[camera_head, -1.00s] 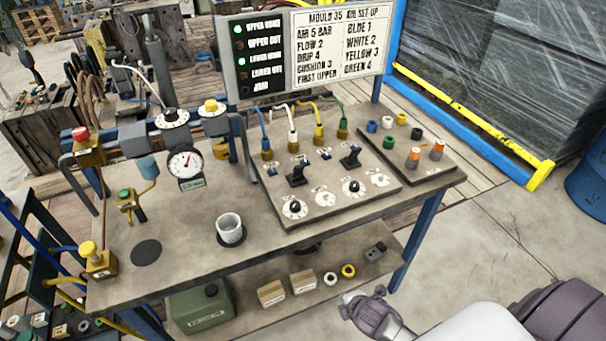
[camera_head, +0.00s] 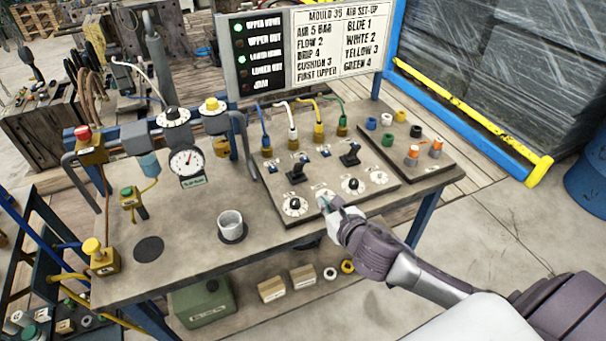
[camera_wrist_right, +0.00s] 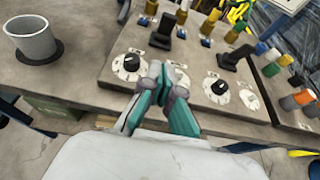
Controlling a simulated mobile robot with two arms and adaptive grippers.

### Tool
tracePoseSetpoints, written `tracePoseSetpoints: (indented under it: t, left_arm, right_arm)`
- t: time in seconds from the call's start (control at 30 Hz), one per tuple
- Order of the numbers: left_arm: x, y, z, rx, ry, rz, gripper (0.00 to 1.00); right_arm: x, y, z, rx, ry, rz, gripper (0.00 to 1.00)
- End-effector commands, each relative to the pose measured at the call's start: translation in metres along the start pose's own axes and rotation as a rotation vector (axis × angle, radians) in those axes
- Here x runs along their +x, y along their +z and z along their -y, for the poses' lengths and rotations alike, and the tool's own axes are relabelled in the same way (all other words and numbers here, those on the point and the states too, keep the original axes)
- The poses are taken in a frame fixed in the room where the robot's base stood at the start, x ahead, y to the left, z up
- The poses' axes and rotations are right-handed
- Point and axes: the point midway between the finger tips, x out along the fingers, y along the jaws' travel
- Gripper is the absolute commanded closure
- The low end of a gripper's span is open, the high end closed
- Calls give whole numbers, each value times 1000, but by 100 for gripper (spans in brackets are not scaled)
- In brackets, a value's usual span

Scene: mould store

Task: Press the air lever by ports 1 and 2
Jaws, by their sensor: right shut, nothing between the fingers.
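The black air lever (camera_head: 296,174) nearer the blue-hose port (camera_head: 266,152) and white-hose port (camera_head: 293,143) stands on the sloped panel; the board lists blue as 1 and white as 2. It also shows in the right wrist view (camera_wrist_right: 163,31), beyond the fingers. A second black lever (camera_head: 350,156) stands to its right, nearer the yellow and green hoses. My right gripper (camera_head: 327,204) is shut and empty, over the panel's front edge among the dials, in front of the levers. It hides part of a dial. My left gripper is not in view.
Black-knobbed dials (camera_head: 294,207) (camera_head: 352,186) line the panel front. A grey cup (camera_head: 231,224) and a pressure gauge (camera_head: 186,163) are to the left. Coloured caps and orange-grey fittings (camera_head: 412,155) sit on the right panel. The sign board (camera_head: 306,50) stands behind.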

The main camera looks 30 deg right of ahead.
Motion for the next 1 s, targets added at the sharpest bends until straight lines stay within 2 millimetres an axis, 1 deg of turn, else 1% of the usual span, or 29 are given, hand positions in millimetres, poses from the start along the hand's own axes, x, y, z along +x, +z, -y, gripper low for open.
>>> tracePoseSetpoints:
  t: [0.2,0.33,0.47,0.7,0.77,0.8,0.83,0.9,1.0]
  left_arm:
    - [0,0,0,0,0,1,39]
    - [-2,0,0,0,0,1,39]
    - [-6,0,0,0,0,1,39]
    - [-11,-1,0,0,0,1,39]
    - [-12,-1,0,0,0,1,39]
    - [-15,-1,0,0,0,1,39]
    - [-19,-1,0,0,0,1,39]
    - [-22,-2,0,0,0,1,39]
    - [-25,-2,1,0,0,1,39]
  right_arm:
    - [2,0,0,4,-1,0,100]
    - [13,1,0,7,-3,-1,100]
    - [36,2,1,8,-4,0,100]
    - [88,1,0,8,-3,0,100]
    - [100,1,0,9,-3,-1,100]
    - [105,5,0,9,-1,0,100]
    - [108,12,0,9,-1,2,100]
    - [115,18,0,9,-1,1,100]
    - [122,24,0,7,-1,-1,100]
